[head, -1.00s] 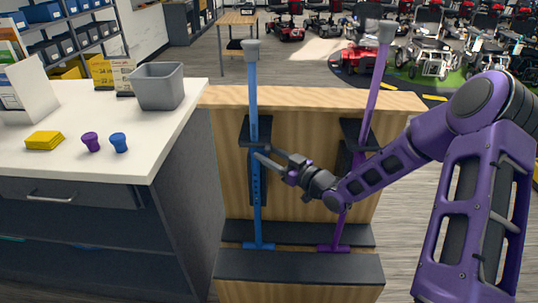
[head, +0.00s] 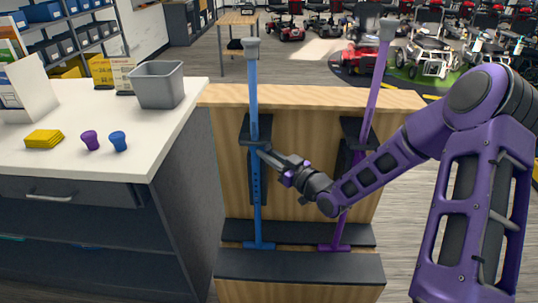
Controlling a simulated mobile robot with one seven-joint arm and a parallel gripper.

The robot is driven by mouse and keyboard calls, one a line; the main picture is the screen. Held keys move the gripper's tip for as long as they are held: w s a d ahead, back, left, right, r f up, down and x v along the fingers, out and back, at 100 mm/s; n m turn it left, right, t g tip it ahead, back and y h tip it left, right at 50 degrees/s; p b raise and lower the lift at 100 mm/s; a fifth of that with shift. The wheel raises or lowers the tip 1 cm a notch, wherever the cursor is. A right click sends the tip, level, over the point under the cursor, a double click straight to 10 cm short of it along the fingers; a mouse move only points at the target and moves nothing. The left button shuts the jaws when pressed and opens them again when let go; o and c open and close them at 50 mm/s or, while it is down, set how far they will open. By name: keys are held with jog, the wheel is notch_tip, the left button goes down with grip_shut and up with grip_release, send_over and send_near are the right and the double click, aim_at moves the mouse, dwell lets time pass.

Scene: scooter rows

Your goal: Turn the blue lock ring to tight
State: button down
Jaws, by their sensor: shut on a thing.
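A blue pole (head: 254,95) with a grey top stands upright in a wooden rack, its foot on the dark lower ledge. A dark bracket holds it around mid-height. Small holes run down its lower tube (head: 257,190). My gripper (head: 264,150) reaches in from the right and is shut at the blue pole, just below the bracket's level. The blue lock ring is largely hidden by the fingers, so its turn position cannot be read. A purple pole (head: 373,95) with a grey top leans in the rack to the right, partly behind my arm.
The wooden rack (head: 310,97) has a dark step (head: 300,268) in front. A white counter (head: 60,110) at left carries a grey bin (head: 157,85), a purple cup-like piece (head: 90,140), a blue one (head: 118,141) and a yellow stack (head: 43,138). Scooters stand far behind.

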aim_at(254, 148)
jog(key=a+m+t+h, duration=0.1)
jog(key=m+h, duration=0.1)
jog(key=h, duration=0.1)
jog(key=s+a+m+t+h+b, duration=0.1)
jog(key=m+t+h, duration=0.1)
jog(key=shift+s+a+t+h, duration=0.2)
jog(key=shift+t+h, duration=0.1)
jog(key=shift+h, duration=0.1)
jog(key=m+h, duration=0.1)
jog(key=h, duration=0.1)
jog(key=a+m+t+h, duration=0.1)
jog(key=m+h, duration=0.1)
jog(key=shift+s+a, duration=0.1)
jog(key=shift+a+m+h, duration=0.25)
jog(key=shift+m+h, duration=0.65)
jog(key=shift+h, duration=0.8)
jog(key=c, duration=0.8)
grip_release()
